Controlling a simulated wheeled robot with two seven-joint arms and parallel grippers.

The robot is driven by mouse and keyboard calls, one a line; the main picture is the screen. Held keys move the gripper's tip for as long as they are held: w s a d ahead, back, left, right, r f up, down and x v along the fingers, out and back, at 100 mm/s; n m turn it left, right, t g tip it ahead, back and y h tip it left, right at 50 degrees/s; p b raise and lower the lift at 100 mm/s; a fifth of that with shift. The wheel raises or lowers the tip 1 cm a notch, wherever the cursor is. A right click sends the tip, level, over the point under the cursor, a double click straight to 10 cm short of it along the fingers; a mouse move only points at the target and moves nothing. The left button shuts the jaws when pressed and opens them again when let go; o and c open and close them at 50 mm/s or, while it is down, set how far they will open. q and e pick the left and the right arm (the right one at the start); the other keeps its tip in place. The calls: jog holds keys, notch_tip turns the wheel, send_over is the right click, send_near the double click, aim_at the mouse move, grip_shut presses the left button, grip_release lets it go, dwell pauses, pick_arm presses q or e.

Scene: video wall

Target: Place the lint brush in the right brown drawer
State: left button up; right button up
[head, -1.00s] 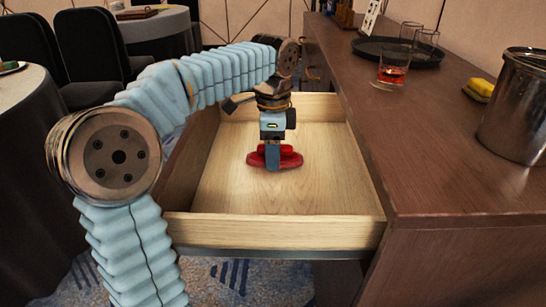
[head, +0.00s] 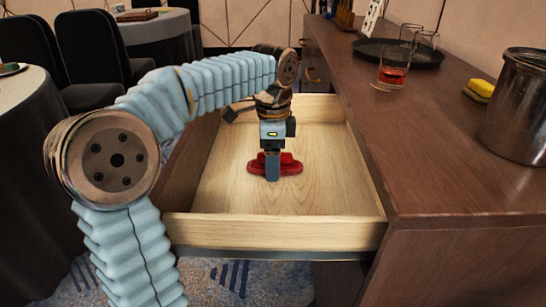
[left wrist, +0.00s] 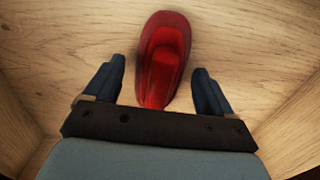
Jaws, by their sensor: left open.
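The red lint brush (head: 290,164) lies on the floor of the open, light-wood drawer (head: 275,230) in the head view. In the left wrist view the brush (left wrist: 163,60) lies on the wood, its lower part between the fingers, with a gap on each side. My left gripper (head: 272,178) is inside the drawer, pointing down, in front of part of the brush. It also shows in the left wrist view (left wrist: 160,90), open, with its fingers apart and touching nothing. My right gripper is not in view.
The brown cabinet top (head: 430,160) is to the right. It carries a black tray (head: 400,52), a glass with red drink (head: 391,72), a yellow sponge (head: 480,89) and a metal bucket (head: 518,110). The drawer floor around the brush is clear.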

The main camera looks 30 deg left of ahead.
pick_arm(q)
notch_tip(320, 180, up, 12)
jog(key=p, duration=0.3)
dwell(0.3)
